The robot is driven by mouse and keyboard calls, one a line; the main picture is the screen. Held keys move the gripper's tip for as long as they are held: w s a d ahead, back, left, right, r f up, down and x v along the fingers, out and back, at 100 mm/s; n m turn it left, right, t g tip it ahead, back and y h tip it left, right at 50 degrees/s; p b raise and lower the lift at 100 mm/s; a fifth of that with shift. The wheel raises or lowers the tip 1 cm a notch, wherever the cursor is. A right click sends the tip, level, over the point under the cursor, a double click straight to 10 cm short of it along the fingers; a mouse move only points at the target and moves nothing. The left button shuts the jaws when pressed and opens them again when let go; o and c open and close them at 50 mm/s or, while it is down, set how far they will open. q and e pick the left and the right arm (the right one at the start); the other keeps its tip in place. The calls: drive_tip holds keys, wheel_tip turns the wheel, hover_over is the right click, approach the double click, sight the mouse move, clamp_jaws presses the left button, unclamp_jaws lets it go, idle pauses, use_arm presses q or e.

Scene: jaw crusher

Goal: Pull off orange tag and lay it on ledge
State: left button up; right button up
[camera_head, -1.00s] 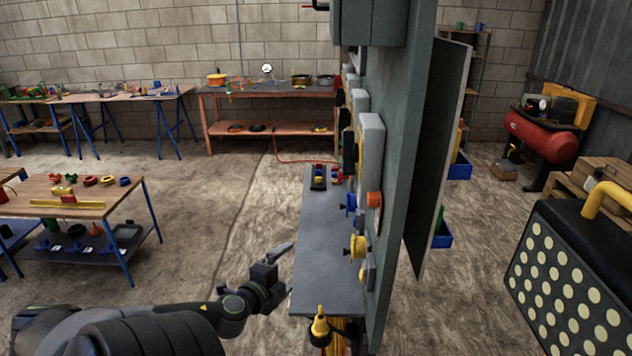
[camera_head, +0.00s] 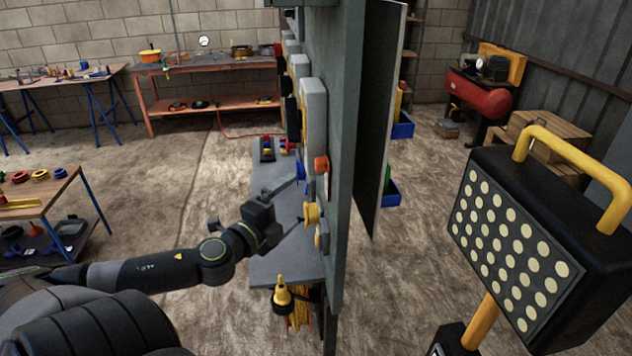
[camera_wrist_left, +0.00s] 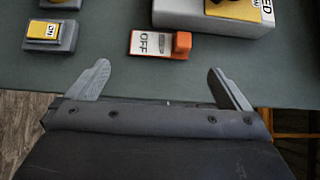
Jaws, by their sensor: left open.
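The ledge (camera_head: 284,268) is a flat grey shelf along the panel's left side. My left gripper (camera_head: 298,203) is open over the ledge, its fingers toward the panel. In the left wrist view the fingers (camera_wrist_left: 158,68) are wide apart and empty, with the tag beyond them and apart from them. My right gripper is not in view.
Small red, yellow and blue items (camera_head: 268,150) stand at the ledge's far end. A lamp panel (camera_head: 520,250) stands at the right. The ledge's near part is clear.

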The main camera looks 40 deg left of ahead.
use_arm(q)
drive_tip(key=p, duration=0.2)
approach(325, 175)
drive_tip(key=w, duration=0.5)
drive_tip(key=shift+w+a+r, duration=0.1)
drive_tip(key=shift+a+r, duration=0.05)
drive_tip(key=shift+r, duration=0.1)
drive_tip(key=shift+w+a+f, duration=0.1)
drive_tip(key=shift+w, duration=0.65)
drive_tip(key=c, duration=0.6)
drive_tip(key=shift+s+a, duration=0.1)
drive_tip(key=shift+s+a+b, duration=0.4)
drive_tip(key=shift+s+a, duration=0.35)
drive_tip(key=shift+s, duration=0.25)
drive_tip(key=shift+s+a+b, duration=0.4)
drive_tip(key=shift+s+a, duration=0.4)
drive_tip(key=shift+s, duration=0.15)
